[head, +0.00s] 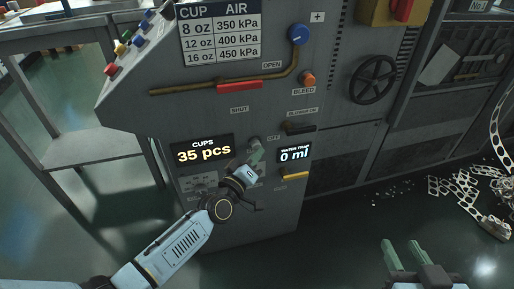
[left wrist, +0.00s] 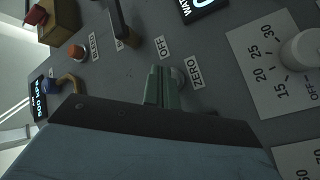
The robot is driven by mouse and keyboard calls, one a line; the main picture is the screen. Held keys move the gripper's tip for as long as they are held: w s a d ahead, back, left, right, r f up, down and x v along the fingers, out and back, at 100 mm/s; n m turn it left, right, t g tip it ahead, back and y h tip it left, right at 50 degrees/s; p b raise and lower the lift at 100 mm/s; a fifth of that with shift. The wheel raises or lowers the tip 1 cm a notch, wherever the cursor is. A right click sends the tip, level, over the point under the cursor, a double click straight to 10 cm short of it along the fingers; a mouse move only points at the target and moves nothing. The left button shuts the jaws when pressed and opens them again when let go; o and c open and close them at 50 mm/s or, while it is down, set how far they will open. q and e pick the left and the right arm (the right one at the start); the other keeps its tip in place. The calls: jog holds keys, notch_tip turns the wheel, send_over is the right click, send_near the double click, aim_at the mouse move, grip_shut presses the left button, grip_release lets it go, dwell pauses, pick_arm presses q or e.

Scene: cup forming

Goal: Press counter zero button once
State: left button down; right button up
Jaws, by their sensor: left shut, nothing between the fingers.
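The counter display (head: 203,152) on the grey machine panel reads "CUPS 35 pcs". My left gripper (head: 257,153) is shut and empty, its green fingertips close to the panel just right of that display. In the left wrist view, the fingertips (left wrist: 160,72) point at the panel beside a grey round button (left wrist: 179,76) next to the "ZERO" label (left wrist: 195,73). The fingers partly cover this button, and I cannot tell whether they touch it. My right gripper (head: 405,246) is open and empty at the lower right, away from the panel.
The water trap display (head: 294,154) reads 0 ml, with a black lever (head: 299,128) above and a yellow handle (head: 293,175) below. A dial (left wrist: 302,52) sits right in the left wrist view. Scrap strips (head: 465,200) lie on the floor at right. A grey table stands left.

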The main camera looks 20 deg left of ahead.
dwell(0.3)
pick_arm(q)
jog(key=shift+w+a, duration=0.3)
jog(key=shift+w, duration=0.15)
dwell(0.5)
dwell(0.3)
jog(key=shift+s+d+p, duration=0.35)
jog(key=shift+s+d, duration=0.15)
jog(key=shift+s, duration=0.3)
jog(key=shift+s+d+p, duration=0.65)
jog(key=shift+s+d, duration=0.05)
jog(key=shift+s, duration=0.35)
jog(key=shift+s+d+p, duration=0.65)
jog(key=shift+s+d, duration=0.05)
jog(key=shift+s, duration=0.35)
